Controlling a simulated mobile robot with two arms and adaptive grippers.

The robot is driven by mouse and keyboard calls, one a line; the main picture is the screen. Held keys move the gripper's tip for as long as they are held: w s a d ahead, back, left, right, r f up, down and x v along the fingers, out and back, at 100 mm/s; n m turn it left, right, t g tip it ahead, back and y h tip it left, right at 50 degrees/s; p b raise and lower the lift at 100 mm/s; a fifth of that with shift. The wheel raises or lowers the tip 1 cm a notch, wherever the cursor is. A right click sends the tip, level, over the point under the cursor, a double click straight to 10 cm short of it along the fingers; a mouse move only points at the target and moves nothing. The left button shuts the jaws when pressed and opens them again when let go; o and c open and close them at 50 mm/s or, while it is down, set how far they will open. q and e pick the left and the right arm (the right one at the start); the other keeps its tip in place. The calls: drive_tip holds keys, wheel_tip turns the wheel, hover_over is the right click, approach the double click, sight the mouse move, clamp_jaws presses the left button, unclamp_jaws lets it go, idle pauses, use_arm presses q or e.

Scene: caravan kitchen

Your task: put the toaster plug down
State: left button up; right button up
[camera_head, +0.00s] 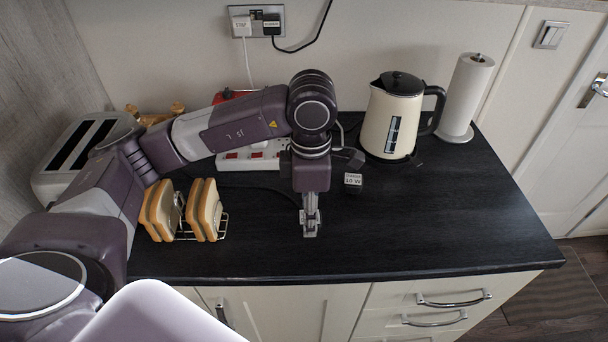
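My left arm reaches across the counter from the left. Its gripper (310,229) points down, low over the black worktop. Its fingers look close together, but I cannot tell whether they hold anything. The cream toaster (62,176) stands at the left, partly behind my arm. A dark cable runs over the worktop towards the gripper. A dark plug-like piece (350,158) with a white tag (352,180) reading "10 W" shows just right of the gripper. The tag's upper line is too small to read, so I cannot tell whether this is the toaster plug. My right gripper is out of view.
A white power strip (249,160) with red switches lies behind my arm. A toast rack with bread slices (205,210) stands left of the gripper. A cream kettle (392,117) and paper roll (464,97) stand back right. The worktop's right front (460,225) is clear.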

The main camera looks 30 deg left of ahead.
use_arm(q)
drive_tip(key=w+a+p, duration=0.1)
drive_tip(key=w+a, duration=0.1)
drive_tip(key=w, duration=0.1)
drive_tip(key=w+a+p, duration=0.1)
drive_tip(key=w+a, duration=0.1)
drive_tip(key=w, duration=0.2)
drive_tip(key=w+a+p, duration=0.2)
drive_tip(key=w, duration=0.1)
drive_tip(key=shift+w+a, duration=0.25)
drive_tip(key=shift+w, duration=0.05)
drive_tip(key=shift+w+a, duration=0.1)
drive_tip(key=shift+w, duration=0.05)
wheel_tip(320, 180, down, 3)
drive_tip(key=shift+f+p, duration=0.15)
drive_tip(key=shift+p, duration=0.9)
drive_tip(key=shift+f, duration=0.1)
drive_tip(key=shift+f+b, duration=0.2)
drive_tip(key=shift+b, duration=0.15)
drive_tip(key=o, duration=1.1)
drive_tip(key=shift+o, duration=0.2)
drive_tip(key=shift+r, duration=0.1)
